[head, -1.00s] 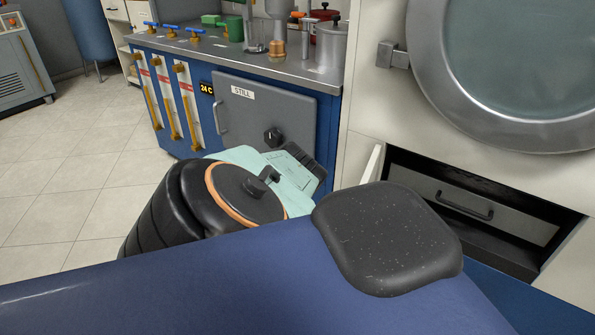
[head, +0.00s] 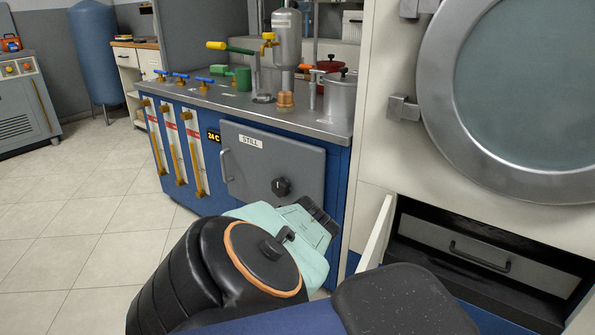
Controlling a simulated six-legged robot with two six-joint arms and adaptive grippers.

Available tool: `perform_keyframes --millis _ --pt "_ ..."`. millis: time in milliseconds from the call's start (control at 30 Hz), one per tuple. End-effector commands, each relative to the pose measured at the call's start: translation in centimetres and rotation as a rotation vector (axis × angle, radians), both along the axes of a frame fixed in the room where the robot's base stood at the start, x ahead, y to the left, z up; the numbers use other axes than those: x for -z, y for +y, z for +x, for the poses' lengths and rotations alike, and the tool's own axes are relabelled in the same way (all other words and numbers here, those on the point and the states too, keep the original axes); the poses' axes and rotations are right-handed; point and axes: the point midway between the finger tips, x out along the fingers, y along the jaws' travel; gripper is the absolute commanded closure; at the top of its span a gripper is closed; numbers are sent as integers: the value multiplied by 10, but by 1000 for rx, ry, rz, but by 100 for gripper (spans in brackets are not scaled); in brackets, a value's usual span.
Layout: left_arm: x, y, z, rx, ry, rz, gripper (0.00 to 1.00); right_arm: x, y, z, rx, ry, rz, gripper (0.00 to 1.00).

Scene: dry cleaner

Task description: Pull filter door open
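A cream panel door (head: 376,240), seen nearly edge-on, stands swung out at the left side of a dark opening (head: 415,214) low in the cream machine; it looks like the filter door. Inside the opening is a grey drawer front (head: 430,236) with a dark bar handle (head: 480,257). My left arm, black with an orange ring and a teal link, reaches in from below. Its black end (head: 318,212) is seen from behind, left of the door and apart from it in the picture; its fingers cannot be made out. My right gripper is not in view.
A big round glass door (head: 530,85) is above the opening. Left of it is a blue bench (head: 341,188) with a grey STILL door (head: 268,165), valves and a metal pot (head: 340,97). Tiled floor (head: 90,235) is clear at the left.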

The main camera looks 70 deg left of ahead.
Motion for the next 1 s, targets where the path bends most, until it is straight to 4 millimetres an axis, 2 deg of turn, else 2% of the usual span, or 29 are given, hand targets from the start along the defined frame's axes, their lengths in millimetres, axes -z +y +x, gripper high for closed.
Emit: perform_keyframes --millis 133,167,467,1000 --pt "-2 3 3 -8 -12 -2 100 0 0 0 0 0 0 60" --pt "-2 3 3 -8 -11 -3 90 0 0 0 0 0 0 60" --pt "-2 3 1 -2 -5 -4 65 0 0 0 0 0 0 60" --pt "-1 2 -1 1 -2 -4 65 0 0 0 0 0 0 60"
